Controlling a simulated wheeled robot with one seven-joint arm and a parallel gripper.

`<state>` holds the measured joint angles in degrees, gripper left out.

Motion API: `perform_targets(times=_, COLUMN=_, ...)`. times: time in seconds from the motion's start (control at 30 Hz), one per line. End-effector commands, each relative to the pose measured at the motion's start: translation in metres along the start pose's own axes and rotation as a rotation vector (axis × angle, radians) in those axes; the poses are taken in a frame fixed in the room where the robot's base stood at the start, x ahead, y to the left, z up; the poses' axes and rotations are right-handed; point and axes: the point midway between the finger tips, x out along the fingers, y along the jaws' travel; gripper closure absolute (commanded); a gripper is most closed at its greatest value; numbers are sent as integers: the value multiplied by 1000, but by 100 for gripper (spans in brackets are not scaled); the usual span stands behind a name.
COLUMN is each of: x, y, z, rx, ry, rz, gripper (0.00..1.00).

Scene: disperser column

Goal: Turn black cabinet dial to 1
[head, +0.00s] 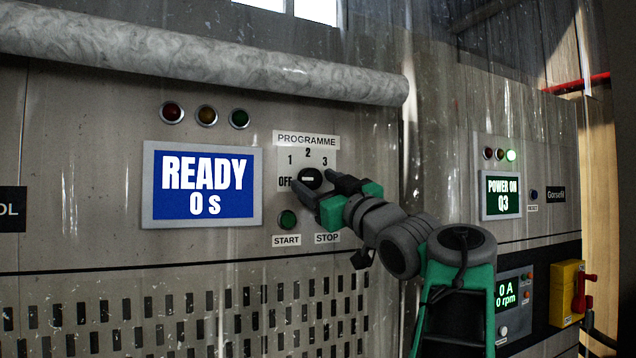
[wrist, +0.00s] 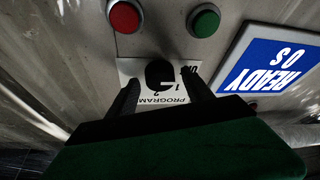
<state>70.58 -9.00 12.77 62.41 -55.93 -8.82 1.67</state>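The black programme dial (head: 310,178) is on a white label plate on the cabinet front, marked OFF, 1, 2 and 3. Its white mark lies level, in line with OFF at its left. It also shows in the wrist view (wrist: 159,72), where the picture is upside down. My gripper (head: 313,183) is in front of the plate. Its two dark fingers are spread, one on each side of the dial. In the wrist view a gap shows between each finger and the dial. Whether the fingertips reach the dial's depth, I cannot tell.
A green START button (head: 288,219) is just below the dial. A red button (wrist: 124,17) shows in the wrist view. A blue screen (head: 202,187) reading READY 0 s is left of the dial. A thick grey pipe (head: 200,55) runs above.

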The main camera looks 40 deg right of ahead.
Motion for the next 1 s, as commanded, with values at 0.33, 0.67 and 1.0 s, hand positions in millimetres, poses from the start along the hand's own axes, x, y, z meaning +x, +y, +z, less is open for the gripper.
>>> perform_targets(times=0.33, x=0, y=0, z=0, rx=0, ry=0, rz=0, gripper=70)
perform_targets(times=0.67, x=0, y=0, z=0, rx=0, ry=0, rz=1, gripper=97)
perform_targets(times=1.0, x=0, y=-1, z=0, rx=28, ry=1, rz=14, gripper=100)
